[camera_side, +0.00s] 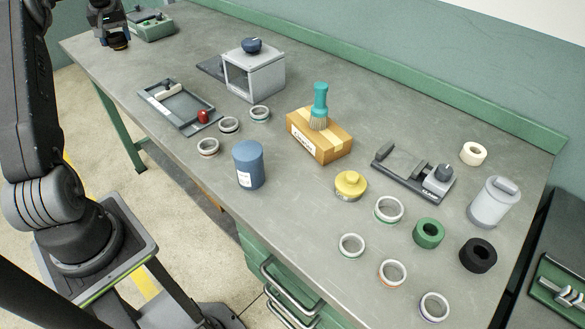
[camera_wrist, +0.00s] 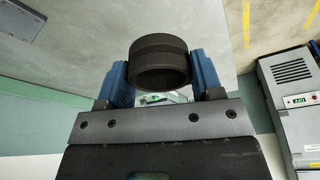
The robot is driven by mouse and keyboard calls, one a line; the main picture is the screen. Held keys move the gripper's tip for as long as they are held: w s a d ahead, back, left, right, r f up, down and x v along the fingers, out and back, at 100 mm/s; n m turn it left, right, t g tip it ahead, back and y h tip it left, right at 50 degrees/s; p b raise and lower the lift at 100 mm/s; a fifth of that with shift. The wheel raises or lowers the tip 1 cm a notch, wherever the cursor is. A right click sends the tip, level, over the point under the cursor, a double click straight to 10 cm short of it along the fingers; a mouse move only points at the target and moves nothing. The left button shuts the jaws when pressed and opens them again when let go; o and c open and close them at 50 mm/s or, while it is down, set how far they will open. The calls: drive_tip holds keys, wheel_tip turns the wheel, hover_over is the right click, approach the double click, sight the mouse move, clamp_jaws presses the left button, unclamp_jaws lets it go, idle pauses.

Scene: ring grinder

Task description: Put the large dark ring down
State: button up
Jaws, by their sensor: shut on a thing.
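In the wrist view, the large dark ring (camera_wrist: 160,62) is held between the blue fingers of my gripper (camera_wrist: 160,80). The fingers press on its left and right sides, and its opening shows. In the side view, my gripper (camera_side: 112,36) is at the top left, over the far left end of the grey workbench (camera_side: 300,190). The held ring is small and dark there, and I cannot tell its exact height above the bench.
A green tray-like object (camera_side: 150,24) stands beside my gripper. A grey clamp tray (camera_side: 180,108), box fixture (camera_side: 253,72), blue cylinder (camera_side: 248,165) and cardboard box (camera_side: 318,140) stand further along. A black ring (camera_side: 478,255) and several other rings lie at right.

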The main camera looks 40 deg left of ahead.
drive_tip(key=w+d+r+m, duration=0.2)
drive_tip(key=w+d+m, duration=0.1)
drive_tip(key=w+d, duration=0.65)
drive_tip(key=w+d+m+t+h, duration=0.1)
drive_tip(key=w+d+m, duration=0.3)
drive_tip(key=d, duration=1.2)
drive_tip(key=w+d+m+t+h, duration=0.1)
drive_tip(key=w+d+m, duration=0.3)
drive_tip(key=d, duration=1.3)
drive_tip(key=m+h, duration=0.3)
drive_tip(key=m, duration=0.6)
hover_over(302, 216)
drive_tip(key=shift+g, duration=0.4)
drive_tip(key=f, duration=1.1)
drive_tip(key=shift+s+a+f, duration=0.1)
drive_tip(key=shift+s+a, duration=0.1)
drive_tip(key=shift+s, duration=0.2)
drive_tip(key=shift+m, duration=0.3)
drive_tip(key=shift+f, duration=2.4)
drive_tip(key=shift+f, duration=0.15)
